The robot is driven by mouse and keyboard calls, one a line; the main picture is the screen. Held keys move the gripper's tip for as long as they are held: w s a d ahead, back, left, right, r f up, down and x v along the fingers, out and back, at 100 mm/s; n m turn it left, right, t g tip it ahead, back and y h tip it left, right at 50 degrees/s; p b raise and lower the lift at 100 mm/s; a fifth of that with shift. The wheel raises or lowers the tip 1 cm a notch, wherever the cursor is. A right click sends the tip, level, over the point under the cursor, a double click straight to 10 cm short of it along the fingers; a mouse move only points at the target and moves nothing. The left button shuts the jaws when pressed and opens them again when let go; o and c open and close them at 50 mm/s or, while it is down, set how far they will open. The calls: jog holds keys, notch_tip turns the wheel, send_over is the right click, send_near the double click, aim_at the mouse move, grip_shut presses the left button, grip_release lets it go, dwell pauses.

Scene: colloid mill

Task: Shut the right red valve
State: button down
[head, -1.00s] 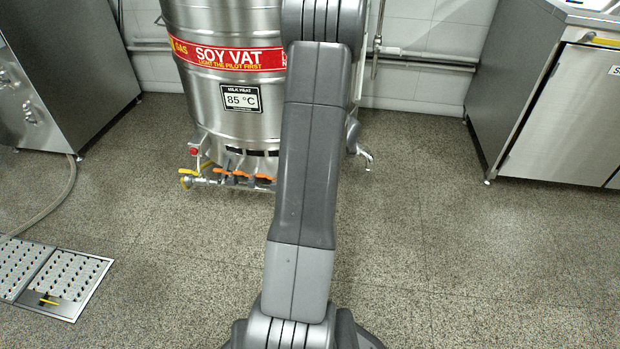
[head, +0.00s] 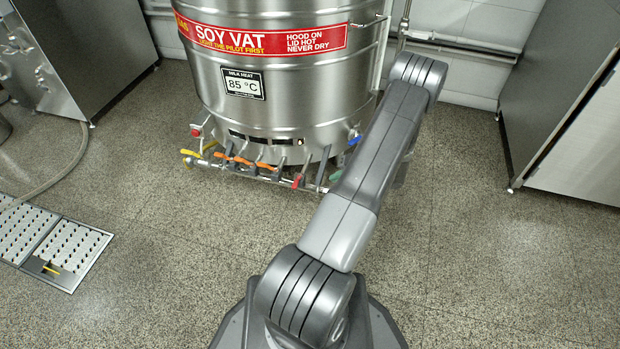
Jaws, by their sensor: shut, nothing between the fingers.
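The steel soy vat (head: 285,90) stands at the back, with a gas pipe (head: 240,178) running along its foot. My arm rises from the bottom and leans right, beside the vat's right side. Its forearm drops behind the upper link, and my gripper is hidden from view.
A blue handle (head: 354,140) is on the vat's lower right. A yellow handle (head: 209,144) is at the left. A steel cabinet (head: 570,110) stands at right, another unit (head: 75,50) at left. A floor grate (head: 75,250) lies lower left. The floor in front is open.

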jog(key=shift+s+f, duration=0.1)
jog(key=shift+f, duration=0.05)
jog(key=b, duration=0.6)
send_near(295, 185)
jog(key=w+a+f, duration=0.1)
jog(key=a+f, duration=0.2)
jog(key=f, duration=0.2)
jog(key=shift+w+f, duration=0.2)
jog(key=shift+f, duration=0.1)
jog(key=shift+a, duration=0.1)
